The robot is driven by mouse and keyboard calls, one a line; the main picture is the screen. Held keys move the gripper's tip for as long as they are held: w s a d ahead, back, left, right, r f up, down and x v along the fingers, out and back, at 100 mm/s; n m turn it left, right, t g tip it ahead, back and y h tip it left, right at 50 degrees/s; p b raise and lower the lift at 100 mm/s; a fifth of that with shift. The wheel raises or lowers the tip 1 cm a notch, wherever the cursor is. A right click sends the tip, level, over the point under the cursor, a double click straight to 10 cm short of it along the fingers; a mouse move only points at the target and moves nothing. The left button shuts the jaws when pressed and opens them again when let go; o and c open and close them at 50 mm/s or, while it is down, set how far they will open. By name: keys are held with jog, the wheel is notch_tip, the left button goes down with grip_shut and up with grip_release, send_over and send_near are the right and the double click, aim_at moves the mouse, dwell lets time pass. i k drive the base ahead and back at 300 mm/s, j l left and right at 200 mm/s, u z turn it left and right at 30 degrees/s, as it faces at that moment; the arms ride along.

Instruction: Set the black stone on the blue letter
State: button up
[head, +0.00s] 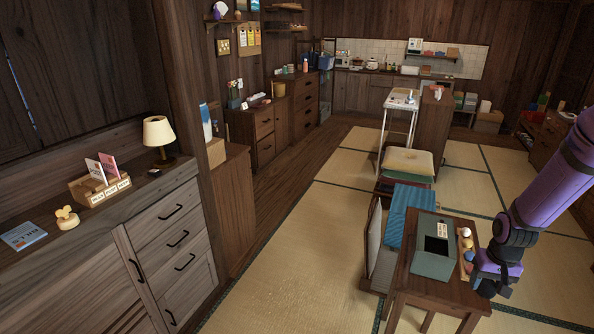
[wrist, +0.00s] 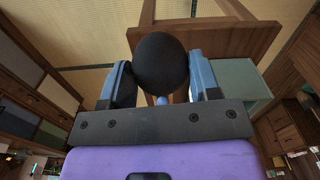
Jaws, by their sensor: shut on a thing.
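The black stone (wrist: 161,62) is a dark, rounded thing held between the two blue-grey fingers of my gripper (wrist: 162,80) in the wrist view. In the head view my gripper (head: 486,284) is at the lower right, beside the small wooden table; the stone is hard to tell from the dark gripper parts there. The blue letter (head: 24,235) lies flat on top of the grey-brown cabinet at the far left of the head view, well away from my gripper.
On the cabinet top (head: 118,205) stand a letter holder (head: 100,188) with upright letters, a cream-coloured ornament (head: 67,218) and a lamp (head: 159,133). The small table (head: 447,290) bears a grey-green box (head: 434,262) and a tray of several balls. Open tatami (head: 290,255) lies between cabinet and table.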

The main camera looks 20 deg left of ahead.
aim_at(28, 239)
jog(key=u, duration=1.55)
jog(key=i+j+u, duration=0.2)
jog(key=i+u, duration=0.15)
jog(key=i, duration=0.15)
jog(key=i+j+u, duration=0.1)
jog(key=i+u, duration=0.2)
jog(key=i, duration=0.2)
